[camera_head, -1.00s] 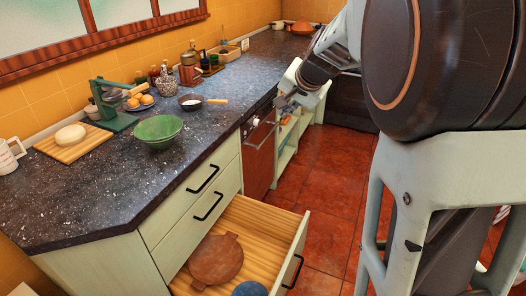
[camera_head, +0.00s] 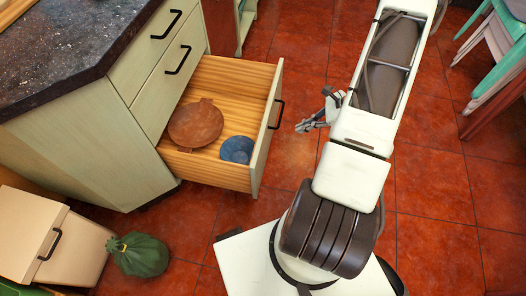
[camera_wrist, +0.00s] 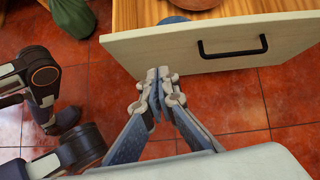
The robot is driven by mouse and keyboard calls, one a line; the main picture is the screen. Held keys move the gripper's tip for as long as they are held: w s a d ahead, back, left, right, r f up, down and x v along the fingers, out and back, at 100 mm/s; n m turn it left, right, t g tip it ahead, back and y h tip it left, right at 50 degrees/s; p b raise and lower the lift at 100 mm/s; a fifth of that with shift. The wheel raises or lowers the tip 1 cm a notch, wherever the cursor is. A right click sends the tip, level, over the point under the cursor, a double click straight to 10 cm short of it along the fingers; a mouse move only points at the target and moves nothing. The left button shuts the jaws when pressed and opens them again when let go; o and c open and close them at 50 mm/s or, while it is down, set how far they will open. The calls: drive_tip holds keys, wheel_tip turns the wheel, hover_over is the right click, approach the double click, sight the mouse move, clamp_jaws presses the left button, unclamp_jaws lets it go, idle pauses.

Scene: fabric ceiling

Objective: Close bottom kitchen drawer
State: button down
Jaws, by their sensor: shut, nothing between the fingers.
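The bottom kitchen drawer (camera_head: 222,92) is pulled far out of the cabinet in the head view. Its pale front panel (camera_head: 265,140) carries a black handle (camera_head: 277,114). A round brown board (camera_head: 195,125) and a blue bowl (camera_head: 237,149) lie inside it. My gripper (camera_head: 314,123) is shut and empty, to the right of the drawer front. In the wrist view the gripper (camera_wrist: 162,76) points at the front panel (camera_wrist: 150,50), with its tips close to the lower edge, left of the handle (camera_wrist: 232,47). I cannot tell whether it touches the panel.
Two closed drawers (camera_head: 155,60) sit above the open one. A beige bin (camera_head: 50,235) and a dark green sack (camera_head: 138,254) stand at the lower left. Stacked chairs (camera_head: 495,60) are at the upper right. The red tiled floor (camera_head: 435,170) is clear around my arm.

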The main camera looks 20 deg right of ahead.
drive_tip(key=w+a+f+m+b, duration=0.1)
drive_tip(key=w+a+f+b, duration=0.2)
drive_tip(key=a+f, duration=0.6)
drive_tip(key=shift+w+a+f+m+t, duration=0.3)
drive_tip(key=shift+w+a, duration=0.25)
drive_tip(key=shift+w, duration=0.05)
drive_tip(key=shift+a, duration=0.1)
drive_tip(key=w+a+b, duration=0.3)
drive_tip(key=w+a, duration=0.6)
drive_tip(key=a, duration=0.5)
drive_tip(key=w+a+b, duration=0.3)
drive_tip(key=w+a, duration=0.7)
drive_tip(key=a, duration=0.4)
